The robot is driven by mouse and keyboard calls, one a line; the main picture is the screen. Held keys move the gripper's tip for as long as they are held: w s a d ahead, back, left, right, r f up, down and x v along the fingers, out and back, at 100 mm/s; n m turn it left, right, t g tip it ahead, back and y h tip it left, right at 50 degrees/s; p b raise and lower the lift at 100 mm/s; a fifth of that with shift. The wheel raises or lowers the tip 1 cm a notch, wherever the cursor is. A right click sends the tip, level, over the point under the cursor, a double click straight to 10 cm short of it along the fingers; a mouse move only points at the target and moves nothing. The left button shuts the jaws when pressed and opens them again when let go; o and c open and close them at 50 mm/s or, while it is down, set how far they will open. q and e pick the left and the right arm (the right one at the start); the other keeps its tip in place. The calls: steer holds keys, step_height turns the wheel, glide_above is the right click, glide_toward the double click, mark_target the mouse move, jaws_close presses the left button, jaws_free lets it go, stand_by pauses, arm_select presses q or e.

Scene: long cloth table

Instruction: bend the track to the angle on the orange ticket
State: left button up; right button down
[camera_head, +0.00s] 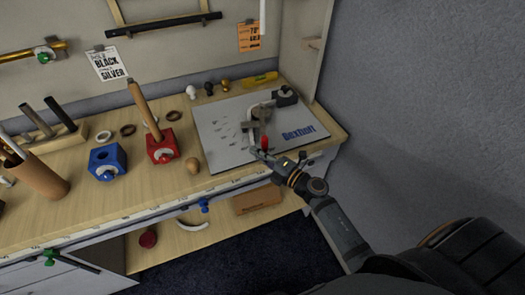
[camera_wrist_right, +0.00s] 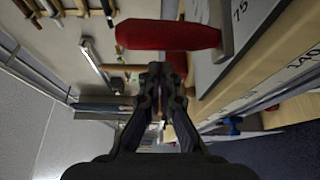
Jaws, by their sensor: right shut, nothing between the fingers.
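The orange ticket (camera_head: 249,36) hangs on the back wall; its print is too small to read surely. A bending jig with a grey metal bracket (camera_head: 251,130) and a black block (camera_head: 286,96) stands on a white board (camera_head: 218,151). I cannot tell the track apart from the jig's metal parts. A red handle (camera_head: 264,143) sticks up at the jig's front. My right gripper (camera_head: 259,156) is shut and empty just in front of this handle. In the right wrist view the red handle (camera_wrist_right: 168,35) lies beyond my closed fingertips (camera_wrist_right: 160,72), apart from them. My left gripper is out of view.
A red block (camera_head: 162,150) with a wooden rod and a blue block (camera_head: 107,162) stand left of the board. A grey wall (camera_head: 430,90) rises at right.

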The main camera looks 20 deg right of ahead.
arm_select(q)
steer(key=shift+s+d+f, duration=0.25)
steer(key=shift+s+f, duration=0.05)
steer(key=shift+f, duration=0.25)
arm_select(e)
steer(key=shift+w+d, duration=0.1)
steer(key=shift+d, duration=0.85)
steer(key=shift+d, duration=0.1)
